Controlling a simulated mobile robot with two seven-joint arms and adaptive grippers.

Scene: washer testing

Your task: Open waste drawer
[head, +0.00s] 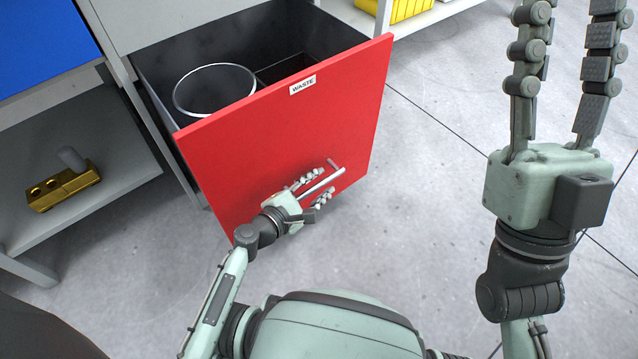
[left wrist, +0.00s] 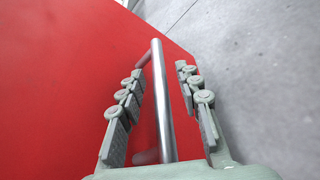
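The waste drawer (head: 285,125) has a red front with a white "WASTE" label (head: 303,86) and stands pulled out from the cabinet, its dark inside showing. A metal bar handle (head: 322,186) is on its front; in the left wrist view the handle (left wrist: 161,95) runs between the fingers. My left gripper (head: 313,187) is at the handle with its fingers apart on either side of it, and gaps show between the fingers and the bar. My right gripper (head: 560,80) is raised at the right, open and empty, away from the drawer.
A round bin (head: 214,90) with a bright rim sits inside the drawer. A brass-coloured part (head: 63,187) lies on the lower shelf at left. A yellow crate (head: 405,8) is on a shelf at the top. The grey floor (head: 430,230) right of the drawer is clear.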

